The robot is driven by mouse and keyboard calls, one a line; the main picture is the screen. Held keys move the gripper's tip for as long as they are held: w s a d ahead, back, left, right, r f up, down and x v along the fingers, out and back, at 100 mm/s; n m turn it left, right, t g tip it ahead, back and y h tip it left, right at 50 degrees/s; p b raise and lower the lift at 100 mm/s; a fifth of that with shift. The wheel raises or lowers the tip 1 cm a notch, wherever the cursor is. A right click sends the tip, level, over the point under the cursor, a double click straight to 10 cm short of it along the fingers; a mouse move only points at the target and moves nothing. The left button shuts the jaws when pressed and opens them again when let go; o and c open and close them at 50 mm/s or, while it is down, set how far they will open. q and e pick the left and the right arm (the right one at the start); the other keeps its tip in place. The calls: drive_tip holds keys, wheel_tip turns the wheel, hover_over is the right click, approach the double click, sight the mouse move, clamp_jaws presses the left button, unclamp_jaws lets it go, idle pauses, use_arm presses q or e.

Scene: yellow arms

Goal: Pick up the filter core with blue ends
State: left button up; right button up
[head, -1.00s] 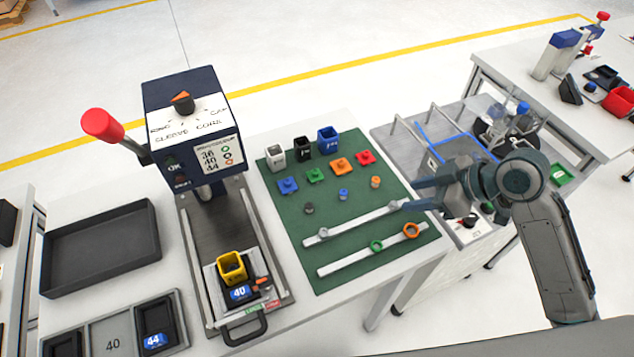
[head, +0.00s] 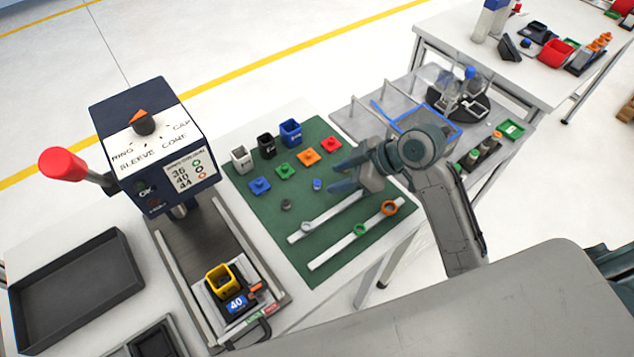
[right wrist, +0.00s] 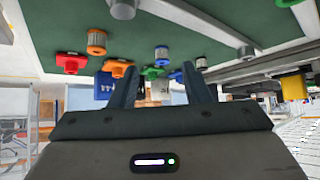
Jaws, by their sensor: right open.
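The filter core with blue ends (head: 317,184) is a small cylinder upright on the green mat (head: 262,222), among small coloured parts. In the right wrist view, where the scene appears upside down, the blue-ended core (right wrist: 162,54) shows between and beyond my finger tips. My right gripper (head: 336,177) is open and empty, just right of the core in the head view, with its fingers pointing at it. Its fingers (right wrist: 163,85) also show in the right wrist view. An orange-ended core (right wrist: 96,40) is hidden in the head view. My left gripper is not in view.
A grey core (head: 286,204) stands left of the blue-ended one. Caps in blue (head: 260,185), green (head: 285,170), orange (head: 308,157) and red (head: 331,145) lie behind. Two white bars (head: 330,216) with rings lie in front. A press (head: 150,140) stands at left.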

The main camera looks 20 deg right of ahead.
sight(318, 182)
drive_tip(key=a, duration=0.1)
drive_tip(key=w+a+f+p, duration=0.1)
drive_tip(key=a+f, duration=0.1)
drive_tip(key=shift+w, duration=0.25)
drive_tip(key=shift+w+a+f, duration=0.2)
drive_tip(key=shift+a+f, duration=0.1)
drive_tip(key=shift+f, duration=0.15)
drive_tip(key=shift+c, duration=0.4)
clamp_jaws()
